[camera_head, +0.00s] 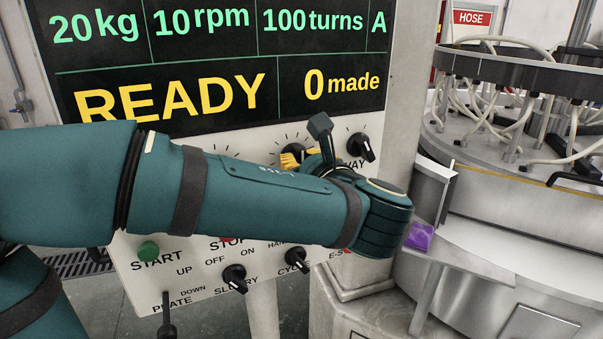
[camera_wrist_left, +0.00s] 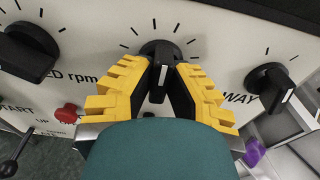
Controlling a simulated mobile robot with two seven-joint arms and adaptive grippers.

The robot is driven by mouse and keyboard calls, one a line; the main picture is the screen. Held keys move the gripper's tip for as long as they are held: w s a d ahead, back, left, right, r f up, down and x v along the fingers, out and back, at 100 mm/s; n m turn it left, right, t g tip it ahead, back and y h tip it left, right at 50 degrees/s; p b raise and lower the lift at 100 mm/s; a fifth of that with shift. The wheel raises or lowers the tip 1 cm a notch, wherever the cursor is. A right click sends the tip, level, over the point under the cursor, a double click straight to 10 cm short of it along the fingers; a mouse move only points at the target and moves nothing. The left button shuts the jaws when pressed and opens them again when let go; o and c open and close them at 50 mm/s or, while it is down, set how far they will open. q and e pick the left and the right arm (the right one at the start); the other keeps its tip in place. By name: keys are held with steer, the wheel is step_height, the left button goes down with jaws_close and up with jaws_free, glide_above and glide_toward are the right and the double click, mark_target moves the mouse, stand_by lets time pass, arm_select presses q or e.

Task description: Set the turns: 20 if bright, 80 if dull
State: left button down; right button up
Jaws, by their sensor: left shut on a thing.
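The control panel display (camera_head: 220,60) reads 20 kg, 10 rpm, 100 turns, A, then READY and 0 made. My left gripper (camera_head: 298,156) reaches over the panel front, mostly hidden behind my forearm in the head view. In the left wrist view its yellow fingers stand either side of a black dial knob (camera_wrist_left: 160,60), shut on it. This knob sits between the rpm knob (camera_wrist_left: 30,52) and the WAY knob (camera_wrist_left: 270,86), below the turns reading. Its label is hidden. My right gripper is out of view. No clearly bright or dull part shows.
The green START button (camera_head: 148,251), SLURRY switch (camera_head: 234,278) and CYCLE switch (camera_head: 293,259) sit low on the panel. A purple object (camera_head: 419,237) lies on a grey ledge at right. The round lapping machine (camera_head: 510,190) with hoses stands behind it.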

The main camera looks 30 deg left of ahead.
arm_select(q)
steer(key=n+b, duration=0.4)
steer(key=b, duration=0.1)
steer(key=n+t+b, duration=0.1)
steer(key=n+b, duration=0.3)
steer(key=shift+a+f+b, duration=0.1)
steer(key=shift+f+b, duration=0.1)
steer(key=shift+b, duration=0.15)
steer(key=n+b, duration=0.3)
steer(key=shift+n+t+b, duration=0.4)
steer(key=n+b, duration=0.1)
steer(key=n, duration=0.1)
steer(key=shift+r+n, duration=0.15)
steer(key=shift+n, duration=0.15)
steer(key=n, duration=0.5)
steer(key=shift+r+b, duration=0.1)
steer(key=shift+b, duration=0.25)
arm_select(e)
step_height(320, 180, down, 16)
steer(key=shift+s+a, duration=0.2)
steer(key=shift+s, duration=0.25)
arm_select(q)
steer(key=shift+n, duration=0.3)
steer(key=c, duration=0.9)
jaws_free()
steer(key=shift+c, duration=0.2)
steer(key=shift+s, duration=0.1)
